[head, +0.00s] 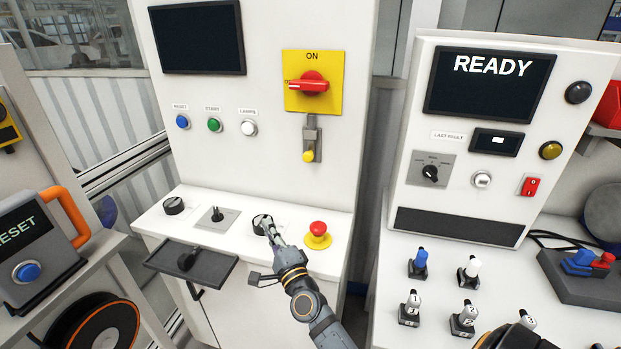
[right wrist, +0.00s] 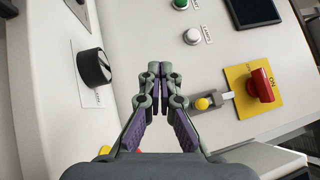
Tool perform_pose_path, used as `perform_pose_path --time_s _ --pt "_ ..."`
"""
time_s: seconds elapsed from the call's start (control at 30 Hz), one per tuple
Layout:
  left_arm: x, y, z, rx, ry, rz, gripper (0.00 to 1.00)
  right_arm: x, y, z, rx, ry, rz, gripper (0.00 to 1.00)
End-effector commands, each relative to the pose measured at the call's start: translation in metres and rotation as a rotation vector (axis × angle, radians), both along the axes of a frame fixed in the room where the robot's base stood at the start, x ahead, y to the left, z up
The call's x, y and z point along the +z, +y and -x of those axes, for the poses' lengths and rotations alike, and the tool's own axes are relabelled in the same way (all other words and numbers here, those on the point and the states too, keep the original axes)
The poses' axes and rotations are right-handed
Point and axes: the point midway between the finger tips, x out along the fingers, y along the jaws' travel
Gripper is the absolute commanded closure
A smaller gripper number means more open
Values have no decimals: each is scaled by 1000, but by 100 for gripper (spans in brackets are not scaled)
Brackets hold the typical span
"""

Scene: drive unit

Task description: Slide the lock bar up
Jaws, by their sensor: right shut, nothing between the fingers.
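The lock bar (head: 311,133) is a grey bar in a bracket on the white cabinet front, just below the yellow ON plate (head: 330,95) with its red rotary handle (head: 309,85). Its yellow knob (head: 308,156) sits at the lower end of the bracket. The red handle lies sideways. The knob also shows in the right wrist view (right wrist: 202,104), to the right of the fingers. My right gripper (head: 267,226) is shut and empty, over the console ledge, below and left of the knob and apart from it. In the right wrist view its fingertips (right wrist: 160,69) meet.
A red emergency button (head: 317,229) stands on the ledge right of my right gripper. Black knobs (head: 174,205) and a small lever (head: 217,214) lie to its left. A dark tray (head: 190,261) juts out in front. The cabinet face around the lock bar is clear.

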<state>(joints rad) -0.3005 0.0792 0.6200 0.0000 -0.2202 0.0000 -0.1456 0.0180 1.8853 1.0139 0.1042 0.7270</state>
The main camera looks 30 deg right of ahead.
Motion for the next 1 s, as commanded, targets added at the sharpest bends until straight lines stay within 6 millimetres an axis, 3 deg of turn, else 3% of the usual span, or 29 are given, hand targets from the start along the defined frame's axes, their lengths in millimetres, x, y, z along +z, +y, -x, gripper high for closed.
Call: perform_pose_path --time_s 0.1,0.2,0.3,0.47,0.77,1.0 --pt "-3 0 0 0 0 0 52 27 -48 -4 -150 -170 -351 100" --pt "-4 0 0 0 0 0 52 31 -83 0 -264 -283 -606 100" --pt "-4 0 -1 0 -1 0 52 27 -105 6 -346 -358 -779 100" --pt "-4 0 -1 0 -1 0 52 21 -119 10 -404 -405 -889 100" --pt "-4 0 -1 0 -1 0 52 22 -120 10 -407 -406 -893 100" --pt "9 1 -1 0 -1 -1 52 33 -139 -9 -405 -408 -887 100"
